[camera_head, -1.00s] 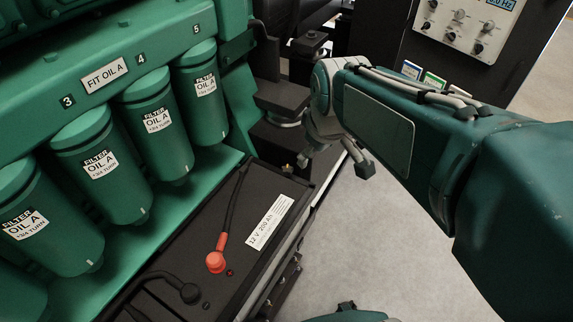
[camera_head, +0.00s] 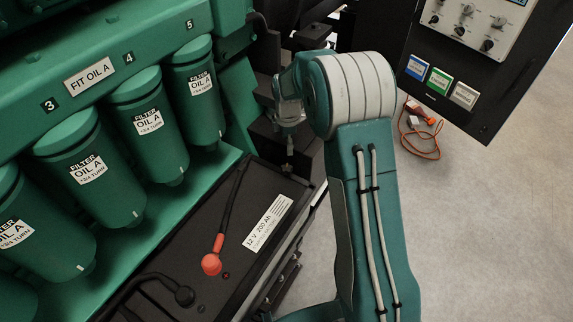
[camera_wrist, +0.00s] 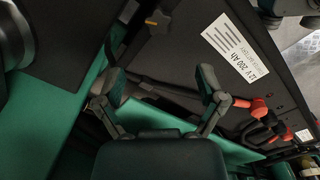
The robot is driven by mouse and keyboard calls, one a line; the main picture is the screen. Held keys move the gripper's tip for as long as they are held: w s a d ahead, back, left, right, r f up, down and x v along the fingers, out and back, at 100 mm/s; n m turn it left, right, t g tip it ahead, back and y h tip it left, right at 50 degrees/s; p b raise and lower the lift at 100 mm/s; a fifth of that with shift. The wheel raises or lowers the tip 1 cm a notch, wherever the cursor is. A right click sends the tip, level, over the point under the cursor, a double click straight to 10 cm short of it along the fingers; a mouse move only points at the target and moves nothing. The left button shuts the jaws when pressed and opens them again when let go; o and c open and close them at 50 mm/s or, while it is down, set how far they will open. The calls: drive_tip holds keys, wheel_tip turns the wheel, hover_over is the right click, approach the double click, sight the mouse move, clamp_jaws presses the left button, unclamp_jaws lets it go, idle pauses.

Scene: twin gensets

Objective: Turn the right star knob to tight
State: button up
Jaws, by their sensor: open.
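A small dark star-shaped knob (camera_wrist: 158,20) shows near the top of the wrist view, by the edge of the black battery top; I cannot tell its setting or whether it is the right star knob. My gripper (camera_wrist: 162,88) is open in the wrist view. Its two fingers are wide apart and nothing is held. The knob lies beyond the fingertips, apart from them. In the head view my arm reaches to the far end of the battery, and I make out no star knob there.
The black battery (camera_head: 215,225) has a red terminal cap (camera_head: 211,263) and cables. Green oil filters (camera_head: 148,128) stand in a row at the left. A control panel (camera_head: 470,50) is at upper right. An orange cable (camera_head: 425,140) lies on the open grey floor.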

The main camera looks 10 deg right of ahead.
sight(287, 167)
drive_tip(key=f, duration=1.2)
drive_tip(key=shift+w, duration=0.25)
drive_tip(key=shift+r, duration=0.1)
drive_tip(key=c, duration=1.1)
